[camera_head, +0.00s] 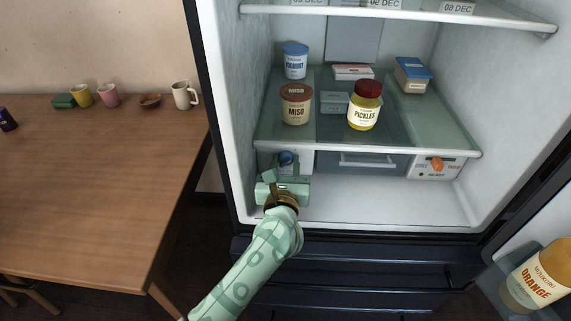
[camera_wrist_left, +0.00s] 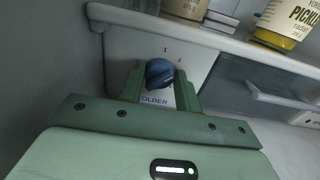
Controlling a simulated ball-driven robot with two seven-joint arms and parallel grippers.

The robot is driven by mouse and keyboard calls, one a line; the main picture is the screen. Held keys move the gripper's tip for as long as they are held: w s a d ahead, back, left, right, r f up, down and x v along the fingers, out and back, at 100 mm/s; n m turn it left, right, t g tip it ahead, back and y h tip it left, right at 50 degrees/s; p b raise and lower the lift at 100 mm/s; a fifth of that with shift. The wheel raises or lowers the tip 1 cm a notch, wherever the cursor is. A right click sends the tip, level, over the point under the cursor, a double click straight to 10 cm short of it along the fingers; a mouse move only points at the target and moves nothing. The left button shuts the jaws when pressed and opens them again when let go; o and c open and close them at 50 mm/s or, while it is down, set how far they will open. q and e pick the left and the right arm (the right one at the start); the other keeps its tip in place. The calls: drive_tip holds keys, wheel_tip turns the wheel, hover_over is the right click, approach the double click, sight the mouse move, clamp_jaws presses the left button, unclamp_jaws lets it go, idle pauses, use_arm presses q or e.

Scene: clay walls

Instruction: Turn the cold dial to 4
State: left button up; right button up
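The cold dial is a round dark blue knob (camera_wrist_left: 159,73) on a pale panel (camera_wrist_left: 122,48) at the lower left of the fridge. The numbers 1 and 2 show above it and the word COLDER below. Its other marks are hidden, and I cannot tell its setting. In the head view the dial (camera_head: 287,158) is small behind my gripper. My left gripper (camera_head: 286,163) is open, with one finger on each side of the dial, which also shows in the left wrist view (camera_wrist_left: 160,80). I cannot tell whether the fingers touch it. My right gripper is out of view.
A glass shelf (camera_head: 400,140) just above the dial holds a miso tub (camera_head: 296,104), a pickles jar (camera_head: 365,105) and other food. A drawer (camera_head: 365,162) and an orange control (camera_head: 437,163) sit to the right. The fridge floor (camera_head: 375,207) is clear.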

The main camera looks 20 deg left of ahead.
use_arm(q)
drive_tip(key=c, duration=0.4)
drive_tip(key=shift+o, duration=0.2)
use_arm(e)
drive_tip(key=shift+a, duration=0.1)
use_arm(q)
drive_tip(key=m+p, duration=0.2)
drive_tip(key=shift+r+m+p, duration=0.3)
drive_tip(key=shift+m+p, duration=0.1)
drive_tip(key=m+p, duration=0.4)
drive_tip(key=m, duration=0.1)
drive_tip(key=shift+d+f+m, duration=0.1)
drive_tip(key=shift+d+m, duration=0.05)
drive_tip(key=shift+m, duration=0.15)
drive_tip(key=m+p, duration=0.2)
drive_tip(key=m, duration=0.3)
drive_tip(key=shift+f+p, duration=0.15)
drive_tip(key=shift+p, duration=0.25)
drive_tip(key=shift+f+m+p, duration=0.15)
drive_tip(key=shift+m+p, duration=0.25)
drive_tip(key=shift+m, duration=0.7)
drive_tip(key=shift+f+m+p, duration=0.1)
drive_tip(key=shift+m+p, duration=0.3)
drive_tip(key=shift+m, duration=0.7)
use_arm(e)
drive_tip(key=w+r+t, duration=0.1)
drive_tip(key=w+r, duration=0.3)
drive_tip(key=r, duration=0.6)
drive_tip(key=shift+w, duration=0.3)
